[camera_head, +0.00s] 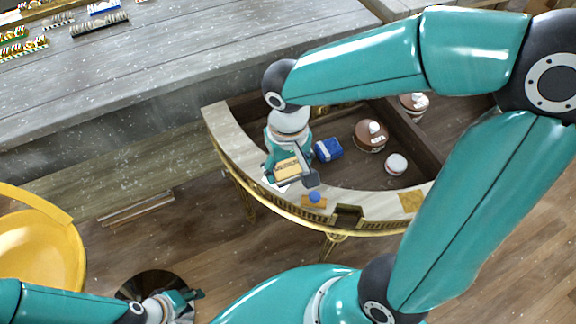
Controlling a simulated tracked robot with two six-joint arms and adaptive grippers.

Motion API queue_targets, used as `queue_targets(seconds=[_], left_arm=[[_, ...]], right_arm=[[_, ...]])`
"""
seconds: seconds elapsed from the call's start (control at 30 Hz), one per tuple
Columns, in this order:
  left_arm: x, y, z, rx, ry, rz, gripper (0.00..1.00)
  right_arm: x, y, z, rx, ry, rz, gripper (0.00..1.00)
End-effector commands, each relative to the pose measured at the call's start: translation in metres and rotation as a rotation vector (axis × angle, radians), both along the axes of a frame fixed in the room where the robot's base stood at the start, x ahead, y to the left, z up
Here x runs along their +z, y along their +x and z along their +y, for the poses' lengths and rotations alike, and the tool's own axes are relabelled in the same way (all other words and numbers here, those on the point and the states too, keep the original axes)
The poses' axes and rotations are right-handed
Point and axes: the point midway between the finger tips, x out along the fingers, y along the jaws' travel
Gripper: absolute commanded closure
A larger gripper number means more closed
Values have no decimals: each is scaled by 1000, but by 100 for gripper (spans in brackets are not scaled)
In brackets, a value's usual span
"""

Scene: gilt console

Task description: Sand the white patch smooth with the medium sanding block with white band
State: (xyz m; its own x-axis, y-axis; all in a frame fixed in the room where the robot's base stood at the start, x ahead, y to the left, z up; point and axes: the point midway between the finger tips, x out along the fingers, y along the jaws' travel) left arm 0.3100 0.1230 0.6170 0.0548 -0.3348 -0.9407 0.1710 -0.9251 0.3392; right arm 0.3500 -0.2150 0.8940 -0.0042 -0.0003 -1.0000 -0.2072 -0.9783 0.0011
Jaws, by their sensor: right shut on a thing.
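The gilt console (236,150) has a pale curved rim around a dark recessed inside. My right gripper (293,178) is over the left front part of this rim, shut on a tan block (288,168), which I take to be the sanding block. The fingers hide part of it, and I cannot make out its band. A bit of the white patch (270,183) shows on the rim beside the block; the rest is hidden. Whether the block touches the patch is unclear. My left gripper (192,296) is low at the bottom left, away from the console; its jaw opening is unclear.
Inside the console are a blue box (328,149), a brown round jar (371,135) and a small whitish jar (396,164). A blue-knobbed orange piece (314,197) and a yellow square (411,201) lie on the rim. A yellow chair (40,245) stands left.

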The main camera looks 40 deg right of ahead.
Motion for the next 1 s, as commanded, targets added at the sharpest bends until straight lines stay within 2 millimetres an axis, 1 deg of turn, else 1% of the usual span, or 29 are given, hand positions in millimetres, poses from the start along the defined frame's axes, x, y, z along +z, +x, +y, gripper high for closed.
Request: queue_targets(seconds=[0.03,0.4,0.53,1.0], left_arm=[[5,0,0,0,0,0,60],[22,0,0,0,0,0,60],[24,0,0,0,0,0,60],[24,0,0,0,0,0,60]], right_arm=[[6,0,0,1,1,-1,68],[27,1,2,5,1,-1,68],[30,2,2,6,1,-1,68],[29,2,2,7,1,-1,68]])
